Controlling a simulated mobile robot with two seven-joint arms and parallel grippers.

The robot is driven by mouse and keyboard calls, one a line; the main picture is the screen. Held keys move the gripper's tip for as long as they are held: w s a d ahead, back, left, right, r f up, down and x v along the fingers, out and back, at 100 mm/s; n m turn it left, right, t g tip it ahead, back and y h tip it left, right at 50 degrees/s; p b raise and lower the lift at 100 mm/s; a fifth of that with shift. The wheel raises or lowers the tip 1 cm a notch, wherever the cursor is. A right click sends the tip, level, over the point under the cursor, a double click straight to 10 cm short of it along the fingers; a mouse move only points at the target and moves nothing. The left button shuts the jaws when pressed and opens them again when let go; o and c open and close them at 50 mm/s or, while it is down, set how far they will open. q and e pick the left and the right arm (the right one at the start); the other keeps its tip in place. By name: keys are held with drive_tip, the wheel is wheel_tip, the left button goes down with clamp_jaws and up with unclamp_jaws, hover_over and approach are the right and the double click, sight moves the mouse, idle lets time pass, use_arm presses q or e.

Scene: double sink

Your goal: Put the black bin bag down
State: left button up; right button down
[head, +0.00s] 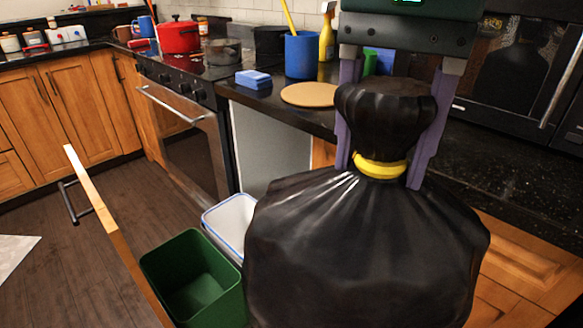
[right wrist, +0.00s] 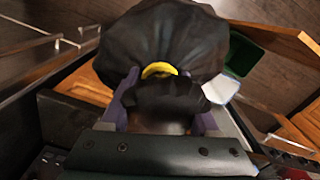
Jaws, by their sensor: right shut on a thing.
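The black bin bag (head: 365,245) is full and tied at the neck with a yellow band (head: 380,166). It hangs large in front of me in the head view, and it fills the upper middle of the right wrist view (right wrist: 165,45). My right gripper (head: 385,140) points down, with its purple fingers on both sides of the bag's gathered top. It is shut on the bag just above the yellow band. The bag's underside is out of the head view, so I cannot tell whether it touches anything. My left gripper is not in view.
A green bin (head: 195,275) and a white bin (head: 232,222) stand left of the bag, beside an open wooden cabinet door (head: 110,230). The counter holds a round board (head: 310,95), a blue sponge (head: 253,79) and a blue cup (head: 301,55). Dark floor (head: 60,270) is clear at left.

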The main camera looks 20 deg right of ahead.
drive_tip(key=w+d+f+m+b, duration=0.1)
drive_tip(key=f+m+b, duration=0.3)
drive_tip(key=f+b, duration=2.5)
drive_tip(key=w+d+f+m+b, duration=0.1)
drive_tip(key=f+m+b, duration=0.3)
drive_tip(key=f+b, duration=2.5)
wheel_tip(320, 180, down, 17)
drive_tip(key=shift+d, duration=0.8)
drive_tip(key=shift+w+f+b, duration=0.15)
drive_tip(key=shift+f+b, duration=0.05)
drive_tip(key=shift+b, duration=0.15)
drive_tip(key=shift+c, duration=0.6)
unclamp_jaws()
